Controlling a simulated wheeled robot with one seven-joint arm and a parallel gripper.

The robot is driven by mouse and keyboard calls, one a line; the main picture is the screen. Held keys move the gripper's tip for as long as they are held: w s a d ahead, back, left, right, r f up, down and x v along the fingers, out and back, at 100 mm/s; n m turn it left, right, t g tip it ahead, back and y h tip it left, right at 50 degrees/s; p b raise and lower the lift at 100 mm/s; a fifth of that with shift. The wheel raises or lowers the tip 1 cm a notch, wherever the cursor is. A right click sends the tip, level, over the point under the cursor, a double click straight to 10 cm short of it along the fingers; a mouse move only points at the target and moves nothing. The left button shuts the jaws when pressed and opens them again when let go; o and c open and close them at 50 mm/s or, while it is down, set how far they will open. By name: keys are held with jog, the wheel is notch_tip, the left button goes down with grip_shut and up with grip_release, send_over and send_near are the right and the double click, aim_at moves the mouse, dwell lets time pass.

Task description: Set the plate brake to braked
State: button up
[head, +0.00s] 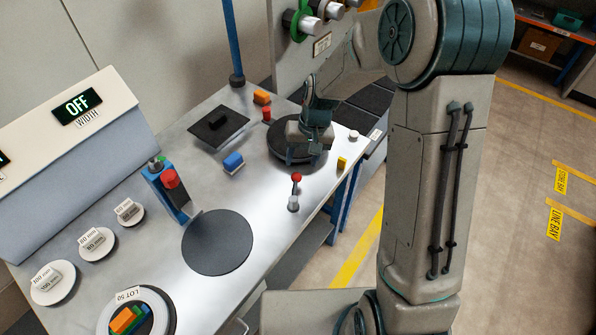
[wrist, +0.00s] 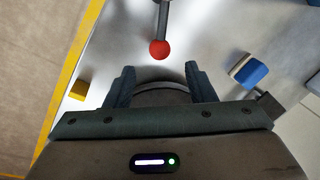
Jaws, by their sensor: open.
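A small lever with a red ball knob (head: 296,178) stands on a grey base on the metal bench, beside a round black plate. I take it for the plate brake; no braked marking is readable. In the wrist view the red knob (wrist: 159,49) lies just past my fingertips, roughly centred between them, its stem running to the top edge. My gripper (head: 303,157) is over the far round plate (head: 276,151), which it partly hides. Its jaws are apart and empty in the wrist view (wrist: 158,72). The knob appears clear of both fingers.
A blue block (head: 233,162), a yellow block (head: 342,163) and a red-topped blue tool (head: 170,182) are on the bench. A second black disc (head: 217,243) lies nearer. A blue post (head: 234,45) rises behind. Bare bench surrounds the lever's base.

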aim_at(297, 174)
jog(key=f, duration=0.4)
jog(key=a+f, duration=0.1)
jog(key=f, duration=0.1)
jog(key=shift+a+f, duration=0.1)
jog(key=shift+f, duration=0.2)
jog(key=shift+s, duration=0.1)
grip_shut()
